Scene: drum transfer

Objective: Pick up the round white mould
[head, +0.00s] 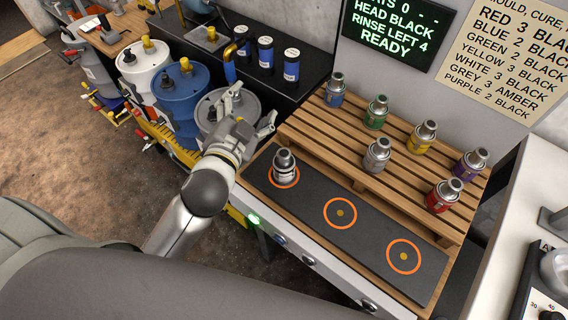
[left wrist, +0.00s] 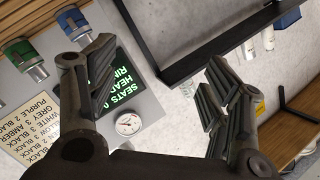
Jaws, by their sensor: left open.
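A round pale canister with a silver cap (head: 284,166), which looks like the white mould, stands upright in the left orange ring of the dark strip (head: 312,194). Its body colour is hard to tell from a grey one (head: 377,154) on the slatted wooden rack. My left gripper (head: 250,110) is open and empty, above and to the left of the pale canister, in front of a grey drum. Its spread fingers also show in the left wrist view (left wrist: 160,65), with nothing between them. The pale canister is not seen there. My right gripper is not in view.
Blue (head: 335,90), green (head: 376,112), yellow (head: 422,137), purple (head: 470,164) and red (head: 444,196) canisters stand on the rack. The middle (head: 340,213) and right (head: 403,257) rings are empty. Drums (head: 181,100) stand left; a white machine (head: 500,255) is at right.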

